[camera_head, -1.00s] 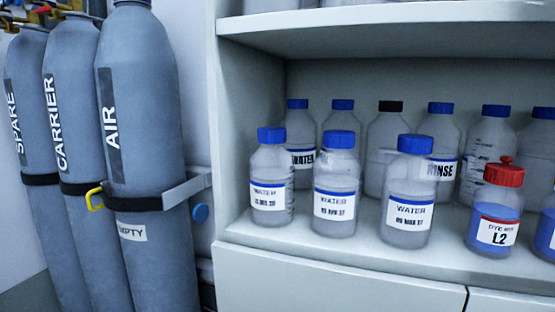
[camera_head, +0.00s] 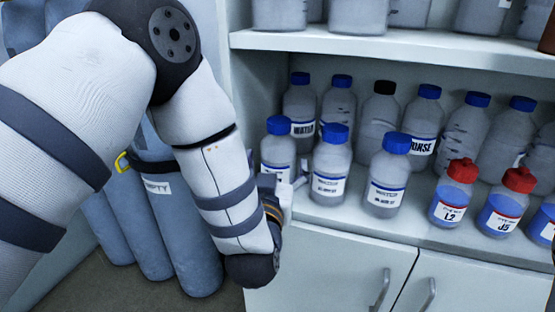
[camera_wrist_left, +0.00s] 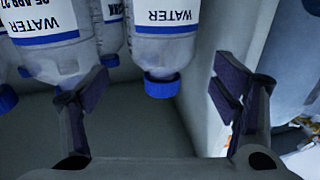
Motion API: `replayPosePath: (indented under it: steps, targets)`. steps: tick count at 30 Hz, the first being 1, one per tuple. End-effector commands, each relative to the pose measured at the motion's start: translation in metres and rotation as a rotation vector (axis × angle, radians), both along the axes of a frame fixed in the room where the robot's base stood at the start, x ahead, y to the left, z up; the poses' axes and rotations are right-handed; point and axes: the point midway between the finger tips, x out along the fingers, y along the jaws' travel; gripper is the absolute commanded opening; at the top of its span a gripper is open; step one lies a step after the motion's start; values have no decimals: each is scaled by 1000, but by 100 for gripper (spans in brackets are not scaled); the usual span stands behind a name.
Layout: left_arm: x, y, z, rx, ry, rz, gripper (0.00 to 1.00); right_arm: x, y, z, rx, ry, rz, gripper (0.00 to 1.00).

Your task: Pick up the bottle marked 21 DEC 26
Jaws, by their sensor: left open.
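The leftmost front bottle (camera_head: 279,146) has a blue cap and a WATER label. It stands upright on the shelf; its date line is partly covered by my left gripper and unreadable now. My left gripper (camera_head: 283,187) is low in front of this bottle. In the left wrist view, which is upside down, my left gripper (camera_wrist_left: 163,102) is open. A blue-capped WATER bottle (camera_wrist_left: 165,50) shows ahead between its fingers, with its date out of frame. The second front WATER bottle (camera_head: 331,163) and the third one (camera_head: 387,175) stand to the right.
Several blue-capped bottles and a black-capped bottle (camera_head: 378,120) stand behind. Red-capped bottles L2 (camera_head: 455,192) and J5 (camera_head: 502,203) stand at right. The cabinet side wall (camera_head: 237,95) is close on the left. An upper shelf (camera_head: 400,47) hangs above. Gas cylinders (camera_head: 185,255) stand left.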

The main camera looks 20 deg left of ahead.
Motion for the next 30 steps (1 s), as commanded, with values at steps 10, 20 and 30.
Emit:
replayPosePath:
  steps: [10, 20, 30]
  targets:
    - [57, 13, -14, -2, 12, 0, 80, -13, 0, -12, 0, 48, -1, 0]
    - [81, 16, -10, 0, 8, -3, 80, -16, 0, -15, 0, 58, -1, 0]
    - [81, 16, -10, 0, 8, -3, 17, -16, 0, -15, 0, 57, -1, 0]
